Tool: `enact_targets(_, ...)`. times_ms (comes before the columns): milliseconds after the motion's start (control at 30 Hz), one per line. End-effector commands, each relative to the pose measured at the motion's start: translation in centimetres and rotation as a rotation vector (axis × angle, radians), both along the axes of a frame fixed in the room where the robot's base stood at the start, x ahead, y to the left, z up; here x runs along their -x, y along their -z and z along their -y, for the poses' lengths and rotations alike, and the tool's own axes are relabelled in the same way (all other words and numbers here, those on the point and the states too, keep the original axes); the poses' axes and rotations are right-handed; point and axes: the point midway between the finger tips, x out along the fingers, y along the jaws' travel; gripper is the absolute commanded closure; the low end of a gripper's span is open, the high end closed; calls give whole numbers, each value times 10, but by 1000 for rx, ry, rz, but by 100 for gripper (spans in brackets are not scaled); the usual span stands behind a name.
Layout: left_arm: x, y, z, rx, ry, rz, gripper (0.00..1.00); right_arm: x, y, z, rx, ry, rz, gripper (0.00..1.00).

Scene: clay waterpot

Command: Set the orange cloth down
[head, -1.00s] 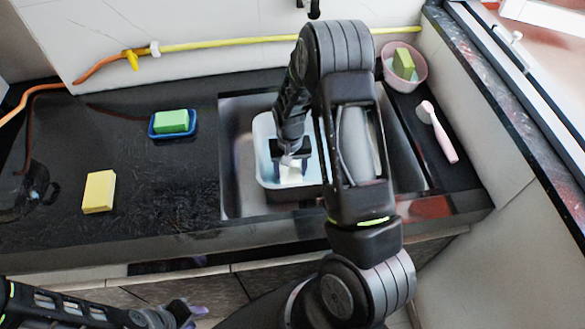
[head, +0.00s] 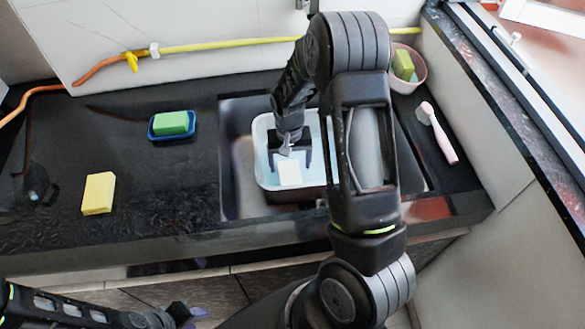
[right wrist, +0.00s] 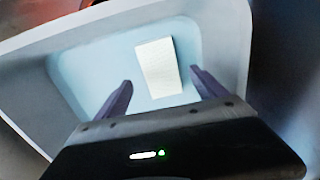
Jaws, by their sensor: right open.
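I see no orange cloth in these views. A pale cream rectangular piece (head: 289,174) lies in the white basin (head: 262,135) in the sink. It also shows flat on the basin floor in the right wrist view (right wrist: 160,68); I cannot tell whether it is cloth. My right gripper (head: 289,158) is open in the basin, its two purple fingers apart on either side of the piece. In the right wrist view the open fingers (right wrist: 160,82) show gaps to the piece. My left gripper (head: 188,314) is low at the bottom left, over the floor, its jaws unclear.
A green sponge (head: 171,123) sits in a blue dish (head: 152,132) on the black counter. A yellow block (head: 99,193) lies at left. A pink bowl (head: 417,82) holding a green block (head: 403,65) and a pink brush (head: 440,134) stand right of the sink.

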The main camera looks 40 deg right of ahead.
Motion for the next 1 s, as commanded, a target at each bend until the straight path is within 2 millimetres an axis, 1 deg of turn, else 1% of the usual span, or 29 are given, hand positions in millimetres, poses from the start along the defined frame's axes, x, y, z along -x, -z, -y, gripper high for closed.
enact_targets(33,0,1,0,0,0,0,64,-1,-12,0,0,0,6,19)
enact_targets(200,0,2,0,0,0,0,64,-1,-47,0,1,-1,5,19)
enact_targets(300,0,2,0,0,0,0,64,0,-63,1,0,1,2,19)
enact_targets(400,0,3,0,0,0,0,64,0,-73,0,0,-1,1,19)
enact_targets(567,0,3,0,0,0,0,64,0,-79,1,0,-1,0,19)
enact_targets(1000,0,2,0,0,0,0,64,0,-78,0,0,0,0,19)
